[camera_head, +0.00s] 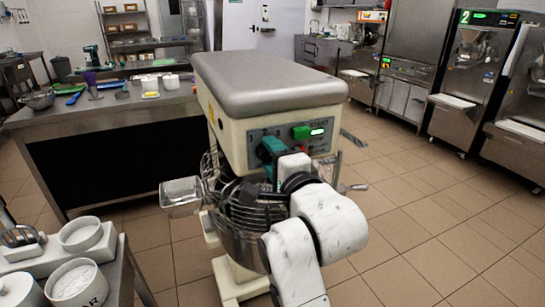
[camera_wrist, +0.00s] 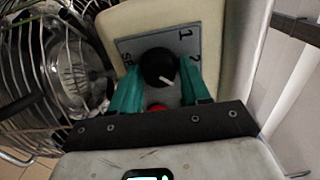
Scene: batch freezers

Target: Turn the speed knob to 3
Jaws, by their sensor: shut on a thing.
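The speed knob (camera_wrist: 157,66) is round and black with a white pointer line, on a grey panel (camera_wrist: 128,45) of the planetary mixer (camera_head: 232,130). The pointer slants toward the lower right in the wrist view. In the head view, my gripper (camera_head: 270,155) is at the panel's left part and largely covers the knob.
A green-lit switch (camera_head: 310,131) sits right of the knob, and a red button (camera_wrist: 157,107) lies between my fingers. The wire guard (camera_head: 240,200) and bowl are below the panel. A worktable (camera_head: 110,110) stands behind left; open floor lies to the right.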

